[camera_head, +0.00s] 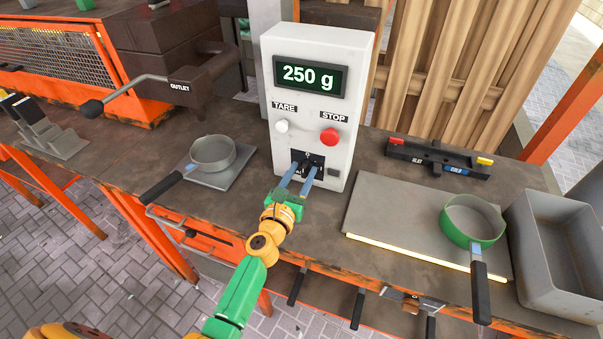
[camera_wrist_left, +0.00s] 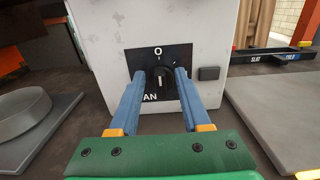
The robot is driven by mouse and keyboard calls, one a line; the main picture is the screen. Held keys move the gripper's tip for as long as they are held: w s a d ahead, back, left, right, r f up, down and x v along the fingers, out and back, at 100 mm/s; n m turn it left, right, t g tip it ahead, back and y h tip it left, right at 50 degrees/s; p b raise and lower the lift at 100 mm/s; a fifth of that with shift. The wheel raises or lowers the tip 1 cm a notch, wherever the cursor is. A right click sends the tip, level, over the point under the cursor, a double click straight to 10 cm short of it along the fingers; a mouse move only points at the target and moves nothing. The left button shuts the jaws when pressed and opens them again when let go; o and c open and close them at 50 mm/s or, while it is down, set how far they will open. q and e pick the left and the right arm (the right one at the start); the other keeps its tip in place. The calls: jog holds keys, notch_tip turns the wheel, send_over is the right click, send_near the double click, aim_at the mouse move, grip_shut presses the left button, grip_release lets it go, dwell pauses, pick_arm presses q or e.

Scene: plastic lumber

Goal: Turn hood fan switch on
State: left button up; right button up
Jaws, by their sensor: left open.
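The hood fan switch is a black rotary knob (camera_wrist_left: 159,77) on a black plate (camera_wrist_left: 178,58) low on the front of a white control box (camera_head: 316,60). In the left wrist view an "O" mark stands above the knob and the letters "AN" show at lower left; the rest of the label is hidden by a finger. The knob's pointer looks roughly upright, toward the "O". My left gripper (camera_head: 303,178) is open, its two blue fingers on either side of the knob; it also shows in the left wrist view (camera_wrist_left: 156,78). I cannot tell whether they touch it.
The box carries a "250 g" display, a white TARE button (camera_head: 282,126) and a red STOP button (camera_head: 330,137). A grey pan (camera_head: 212,153) stands left, a green pan (camera_head: 474,222) right on a grey plate (camera_head: 385,215). A grey bin (camera_head: 560,250) is far right.

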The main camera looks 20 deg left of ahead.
pick_arm(q)
jog(key=shift+s+r, duration=0.1)
jog(key=shift+s, duration=0.05)
grip_shut()
jog(key=shift+m, duration=0.3)
jog(key=m, duration=0.4)
jog(key=shift+d, duration=0.3)
jog(key=m, duration=0.4)
jog(key=shift+d+f, duration=0.2)
jog(key=shift+d, duration=0.05)
jog(key=m, duration=0.5)
jog(key=shift+d+f, duration=0.15)
jog(key=shift+f, duration=0.05)
jog(key=m, duration=0.4)
jog(key=shift+f, duration=0.2)
jog(key=shift+m, duration=0.3)
